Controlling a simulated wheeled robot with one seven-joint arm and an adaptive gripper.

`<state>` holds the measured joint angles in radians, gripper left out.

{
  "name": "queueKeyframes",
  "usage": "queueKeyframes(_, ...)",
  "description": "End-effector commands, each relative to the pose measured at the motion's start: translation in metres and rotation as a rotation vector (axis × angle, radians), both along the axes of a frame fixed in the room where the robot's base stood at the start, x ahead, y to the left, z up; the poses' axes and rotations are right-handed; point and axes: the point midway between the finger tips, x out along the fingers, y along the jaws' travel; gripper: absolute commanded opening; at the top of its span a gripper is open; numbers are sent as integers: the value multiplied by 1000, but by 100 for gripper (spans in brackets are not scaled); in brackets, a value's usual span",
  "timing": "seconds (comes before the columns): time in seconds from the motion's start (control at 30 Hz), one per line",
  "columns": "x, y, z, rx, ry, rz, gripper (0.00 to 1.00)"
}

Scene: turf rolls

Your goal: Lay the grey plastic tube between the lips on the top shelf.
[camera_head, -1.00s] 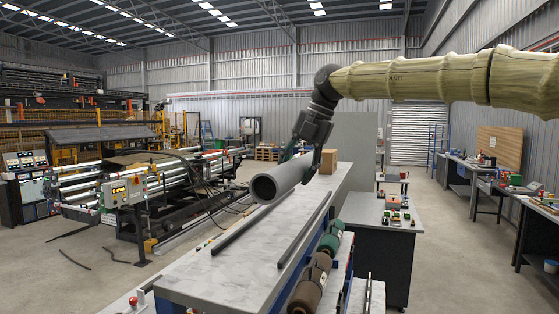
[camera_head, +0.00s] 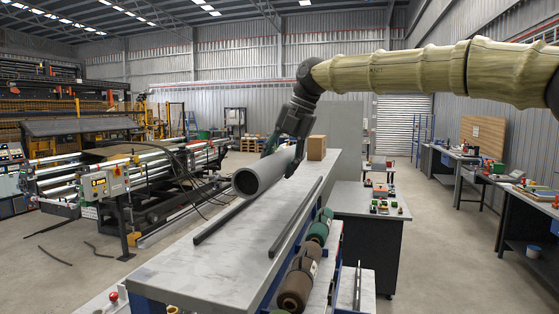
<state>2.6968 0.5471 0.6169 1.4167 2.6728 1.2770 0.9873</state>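The grey plastic tube (camera_head: 264,175) is held over the white top shelf (camera_head: 190,272), its open round end facing me and its length running away. My gripper (camera_head: 284,158) reaches down from above, with its fingers on either side of the tube, and is shut on its far part. The two lips are long dark strips on the shelf, a left lip (camera_head: 222,222) and a right lip (camera_head: 296,220). In the picture the tube lies over the far part of the left lip and hides it. The gap under the tube cannot be judged exactly.
A cardboard box (camera_head: 316,148) stands on the shelf's far end, close behind the gripper. Brown rolls (camera_head: 298,285) and a green roll (camera_head: 319,228) lie on a lower tier at the right. The shelf's near part is bare. A side table (camera_head: 372,204) with small items stands beyond.

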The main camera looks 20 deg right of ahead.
Motion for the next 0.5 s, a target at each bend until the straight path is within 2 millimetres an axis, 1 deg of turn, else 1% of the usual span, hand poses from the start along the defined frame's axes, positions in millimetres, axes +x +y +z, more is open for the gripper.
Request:
queueKeyframes(0.03,-1,0,-6,0,-2,-1,22)
queueKeyframes(0.5,-1,0,-40,1,-1,1,22)
